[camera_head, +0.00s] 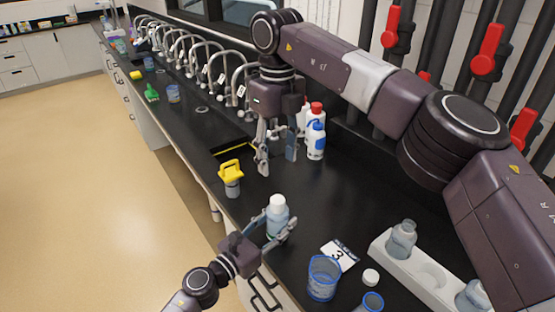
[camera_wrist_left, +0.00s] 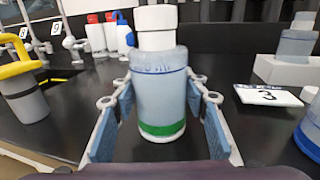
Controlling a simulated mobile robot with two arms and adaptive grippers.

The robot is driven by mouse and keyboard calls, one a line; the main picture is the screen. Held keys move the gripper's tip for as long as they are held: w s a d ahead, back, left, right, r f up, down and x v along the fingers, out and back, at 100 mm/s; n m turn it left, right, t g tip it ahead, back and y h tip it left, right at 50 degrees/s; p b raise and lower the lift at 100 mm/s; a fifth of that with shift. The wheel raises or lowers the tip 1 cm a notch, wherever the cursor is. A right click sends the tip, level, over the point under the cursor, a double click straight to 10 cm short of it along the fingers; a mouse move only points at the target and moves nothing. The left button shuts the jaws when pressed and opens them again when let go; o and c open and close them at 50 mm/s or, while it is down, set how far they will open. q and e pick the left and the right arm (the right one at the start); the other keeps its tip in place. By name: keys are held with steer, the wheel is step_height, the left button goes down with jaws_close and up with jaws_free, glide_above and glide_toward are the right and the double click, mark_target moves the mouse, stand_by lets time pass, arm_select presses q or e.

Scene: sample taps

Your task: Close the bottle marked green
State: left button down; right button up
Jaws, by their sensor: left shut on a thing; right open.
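A pale blue bottle with a green band (camera_wrist_left: 162,130) stands upright between the fingers of my left gripper (camera_wrist_left: 160,125), which is shut on it. A white cap (camera_wrist_left: 156,17) sits on its top, above a whitish neck; I cannot tell how tightly it is seated. In the head view the same bottle (camera_head: 277,219) is near the counter's front edge, held by my left gripper (camera_head: 268,222). My right gripper (camera_head: 277,163) points down, open and empty, above the counter behind the bottle.
A loose white cap (camera_head: 371,276), a card marked 3 (camera_head: 339,254) and a blue-rimmed beaker (camera_head: 323,278) lie to the right. A white rack (camera_head: 430,272) holds bottles. A yellow-topped container (camera_head: 231,173) is left, and red- and blue-capped wash bottles (camera_head: 316,141) stand behind.

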arm_select(q)
steer(key=c, duration=1.1)
jaws_free()
steer(key=v, duration=1.2)
